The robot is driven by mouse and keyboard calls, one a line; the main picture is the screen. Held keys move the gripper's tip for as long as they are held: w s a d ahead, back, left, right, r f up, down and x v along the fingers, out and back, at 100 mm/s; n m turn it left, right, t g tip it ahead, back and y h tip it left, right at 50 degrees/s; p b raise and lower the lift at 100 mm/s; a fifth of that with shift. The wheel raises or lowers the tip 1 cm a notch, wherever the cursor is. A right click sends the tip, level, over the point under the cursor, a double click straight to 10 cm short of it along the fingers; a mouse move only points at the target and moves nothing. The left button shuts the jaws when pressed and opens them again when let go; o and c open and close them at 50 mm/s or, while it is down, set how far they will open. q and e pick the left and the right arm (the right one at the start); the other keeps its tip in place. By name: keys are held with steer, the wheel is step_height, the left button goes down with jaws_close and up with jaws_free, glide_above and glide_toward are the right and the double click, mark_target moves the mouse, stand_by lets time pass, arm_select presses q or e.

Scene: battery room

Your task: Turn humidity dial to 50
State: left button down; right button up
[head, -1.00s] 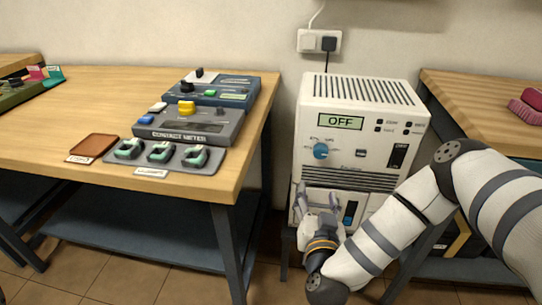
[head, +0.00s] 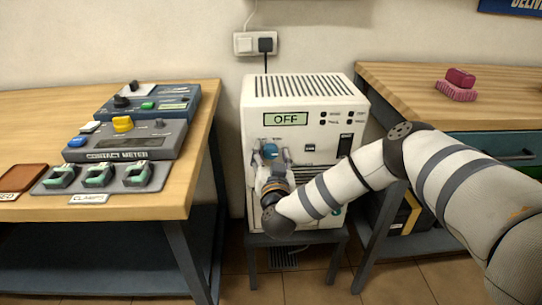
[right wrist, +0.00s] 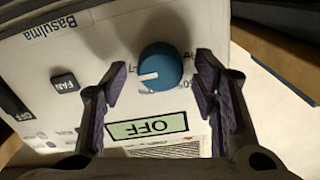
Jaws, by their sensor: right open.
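The blue round humidity dial (head: 270,151) is on the front of the white humidifier-like unit (head: 305,88), below its display (head: 286,118), which reads OFF. My right gripper (head: 273,160) is in front of the dial and partly covers it. In the right wrist view, the picture is turned over, and the blue dial (right wrist: 160,67) with its white pointer line lies between the two open fingers (right wrist: 162,78). A gap shows on both sides, so the fingers do not grip it. Most scale marks are hidden. My left gripper is not in view.
A FAN button (right wrist: 65,83) sits beside the dial. A black switch (head: 345,145) is on the unit's right.

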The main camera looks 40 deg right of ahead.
steer(key=shift+c, duration=0.5)
steer(key=c, duration=1.1)
steer(key=shift+o, duration=0.2)
steer(key=shift+r, duration=0.1)
